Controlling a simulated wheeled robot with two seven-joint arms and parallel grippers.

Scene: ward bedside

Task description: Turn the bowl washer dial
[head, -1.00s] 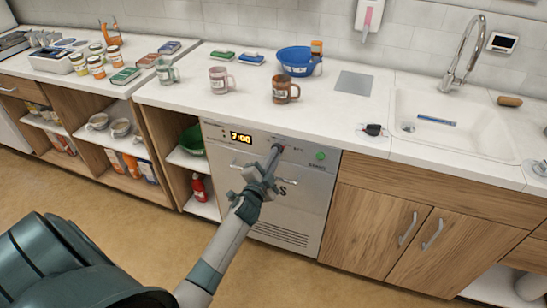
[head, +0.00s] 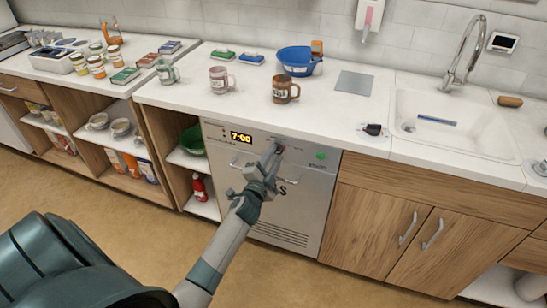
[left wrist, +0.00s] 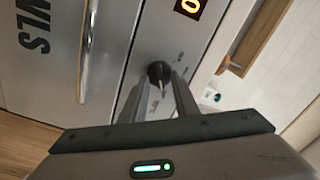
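The bowl washer (head: 300,205) is a grey-fronted machine under the counter, with a lit "7:00" display (head: 241,137) and a green button (head: 320,155). Its dark round dial (left wrist: 158,72) with a pale pointer mark shows in the left wrist view; in the head view it is mostly hidden behind the fingertips. My left gripper (head: 277,150) reaches up to the dial. In the left wrist view its two fingers (left wrist: 160,82) stand apart, one on each side of the dial, with a narrow gap; firm contact is not visible. My right gripper is out of view.
A bar handle (left wrist: 87,50) crosses the washer front near the gripper. Above, the counter holds a brown mug (head: 285,90), a pink mug (head: 220,80) and a blue bowl (head: 297,62). Open shelves stand left, wooden cupboards right. The floor in front is clear.

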